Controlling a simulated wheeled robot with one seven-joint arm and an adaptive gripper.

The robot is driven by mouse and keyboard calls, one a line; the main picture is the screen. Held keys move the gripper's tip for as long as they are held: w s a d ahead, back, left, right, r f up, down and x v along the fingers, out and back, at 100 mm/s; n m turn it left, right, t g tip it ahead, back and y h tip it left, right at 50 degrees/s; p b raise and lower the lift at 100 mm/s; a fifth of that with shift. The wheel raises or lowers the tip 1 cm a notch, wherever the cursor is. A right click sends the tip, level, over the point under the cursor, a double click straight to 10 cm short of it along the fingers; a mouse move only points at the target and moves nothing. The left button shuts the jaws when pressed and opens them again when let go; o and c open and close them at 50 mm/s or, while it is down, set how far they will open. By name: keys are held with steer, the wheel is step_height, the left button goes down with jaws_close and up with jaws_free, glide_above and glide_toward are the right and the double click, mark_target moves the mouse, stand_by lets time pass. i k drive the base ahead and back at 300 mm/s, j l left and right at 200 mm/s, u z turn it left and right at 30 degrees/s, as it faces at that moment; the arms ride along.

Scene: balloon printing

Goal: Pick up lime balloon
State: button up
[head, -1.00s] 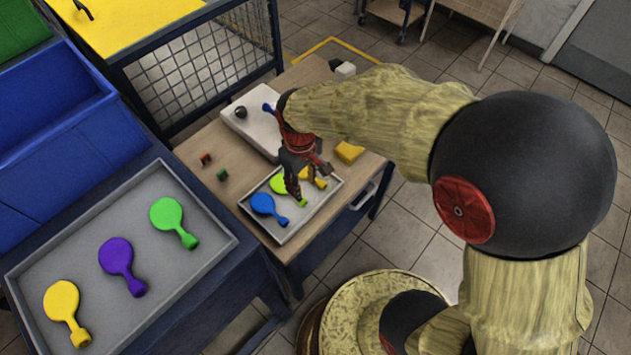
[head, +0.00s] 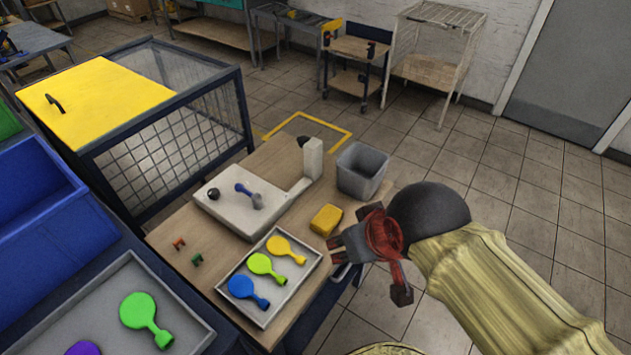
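The lime balloon (head: 262,264) lies flat in a small grey tray (head: 300,289) on the wooden table, its neck toward the lower right. It lies between a yellow-orange balloon (head: 281,246) and a blue balloon (head: 242,287), and nothing covers it. My gripper (head: 371,267) is to the right of the tray, by the table's right edge and apart from the balloons. Its fingers look spread, with nothing between them.
A white printing stand (head: 228,215) with a blue piece on it is behind the tray. A yellow block (head: 326,219) and a grey bin (head: 361,171) are at the right. A larger tray (head: 190,316) holds a green balloon (head: 138,310) and a purple one.

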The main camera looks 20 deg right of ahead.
mark_target(267, 269)
steer(key=l+u, duration=0.2)
steer(key=u, duration=0.2)
steer(key=i+l+u, duration=0.1)
steer(key=l+u, duration=0.35)
steer(key=u, duration=0.3)
